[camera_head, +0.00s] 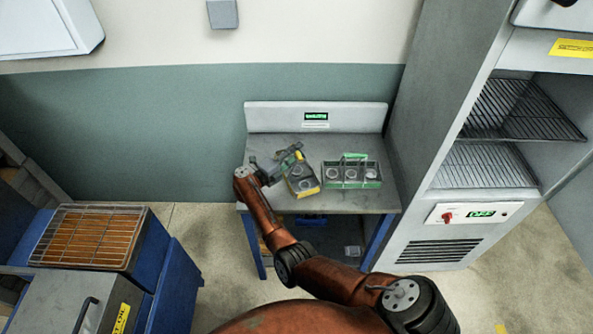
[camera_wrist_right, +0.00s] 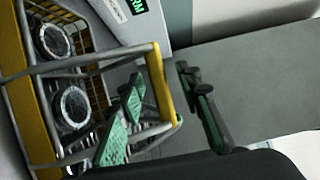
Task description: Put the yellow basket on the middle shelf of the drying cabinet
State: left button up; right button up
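The yellow basket (camera_head: 304,188) stands on the grey table, left of the green basket. In the right wrist view the yellow basket (camera_wrist_right: 38,125) holds metal rings, and its yellow handle bar (camera_wrist_right: 157,82) passes between my finger pads. My right gripper (camera_head: 287,160) reaches in over the basket's left side; its fingers (camera_wrist_right: 165,105) are spread around the handle with a gap, apparently not clamped on it. The drying cabinet (camera_head: 428,110) is open at the right, with wire shelves (camera_head: 522,112) and (camera_head: 482,168) visible. Its upper part is partly cut off. My left gripper is out of view.
The green basket (camera_head: 351,182) with rings stands close to the right of the yellow one on the table (camera_head: 372,203). The cabinet's panel (camera_head: 470,213) reads OFF. A blue unit with a wire rack (camera_head: 90,238) stands at the left. Floor between is clear.

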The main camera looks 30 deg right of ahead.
jog(key=shift+c, duration=0.5)
grip_shut()
jog(key=shift+r, duration=0.15)
